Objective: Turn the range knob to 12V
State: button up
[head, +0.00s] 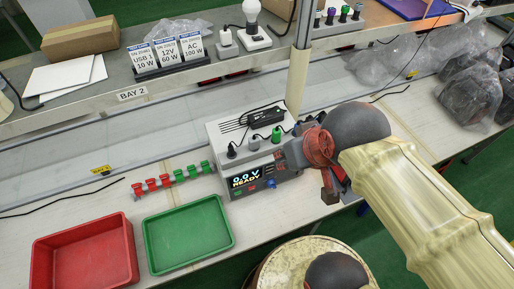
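A grey test device (222,138) stands on the bench near the middle of the head view. Its front display (245,181) reads "0.0 V READY". Small red and green buttons sit below the display. A small blue control (271,184) shows to the right of the display; I cannot tell whether it is the range knob, and no 12V mark is readable. My gripper (328,187) is at the device's right side, partly hidden by my wrist. Its fingertips are not clear, so I cannot tell whether it is open or touches anything. My arm hides the device's right end.
A red tray (84,262) and a green tray (187,235) lie at the front left. Several red and green clips (172,178) line up left of the device. A pale post (299,80) stands behind it. Bagged dark items (468,95) lie at right.

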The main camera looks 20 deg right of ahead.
aim_at(271, 183)
jog(key=k+j, duration=0.1)
jog(key=j, duration=0.25)
jog(key=k+j, duration=0.1)
jog(key=j, duration=0.3)
jog(key=k+j, duration=0.1)
jog(key=j, duration=0.25)
jog(key=k+j, duration=0.1)
jog(key=j, duration=0.3)
